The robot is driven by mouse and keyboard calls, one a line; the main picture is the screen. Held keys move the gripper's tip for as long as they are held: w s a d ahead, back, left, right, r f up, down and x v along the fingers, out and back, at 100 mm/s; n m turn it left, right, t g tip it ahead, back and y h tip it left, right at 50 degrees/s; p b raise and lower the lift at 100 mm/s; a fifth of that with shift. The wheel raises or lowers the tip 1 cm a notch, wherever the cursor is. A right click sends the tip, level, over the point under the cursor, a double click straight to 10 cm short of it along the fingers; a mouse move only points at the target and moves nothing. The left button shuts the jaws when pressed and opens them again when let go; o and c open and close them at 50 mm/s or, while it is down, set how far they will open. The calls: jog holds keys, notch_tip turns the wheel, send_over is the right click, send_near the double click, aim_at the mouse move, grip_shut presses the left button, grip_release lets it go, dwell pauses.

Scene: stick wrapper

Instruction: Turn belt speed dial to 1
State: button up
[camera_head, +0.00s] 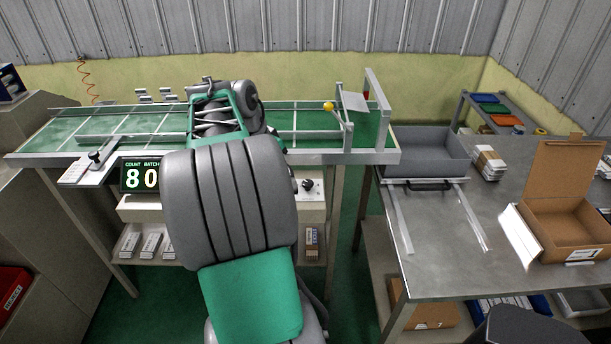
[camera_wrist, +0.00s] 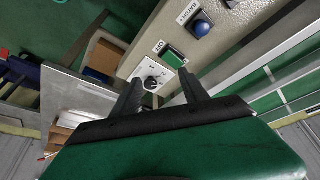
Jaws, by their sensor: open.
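The dial (camera_wrist: 152,82) is a small knob on a white marked plate at the end of the beige control panel (camera_wrist: 212,62). The marks are small, and I cannot tell for sure which one the knob points at. In the wrist view my gripper (camera_wrist: 161,76) is open, its two dark fingers apart on either side of the dial; contact cannot be told. In the head view a dark knob (camera_head: 308,185) on a white plate shows at the panel's right end. My arm hides my gripper and the panel's middle there.
A green button (camera_wrist: 172,57) and a blue button (camera_wrist: 202,26) sit beside the dial on the panel. The lit counter (camera_head: 140,174) reads 80. The green conveyor belt (camera_head: 70,130) runs above. A steel table (camera_head: 450,225) with an open carton (camera_head: 565,205) stands right.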

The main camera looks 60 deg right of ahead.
aim_at(307, 182)
jog(key=s+d+f+m, duration=0.1)
jog(key=d+f, duration=0.1)
jog(key=s+d+f, duration=0.2)
jog(key=s+d+f+m, duration=0.1)
jog(key=s+d+f, duration=0.1)
jog(key=d+f, duration=0.1)
jog(key=shift+m+g, duration=0.3)
jog(key=shift+c, duration=0.2)
jog(key=shift+r, duration=0.1)
grip_shut()
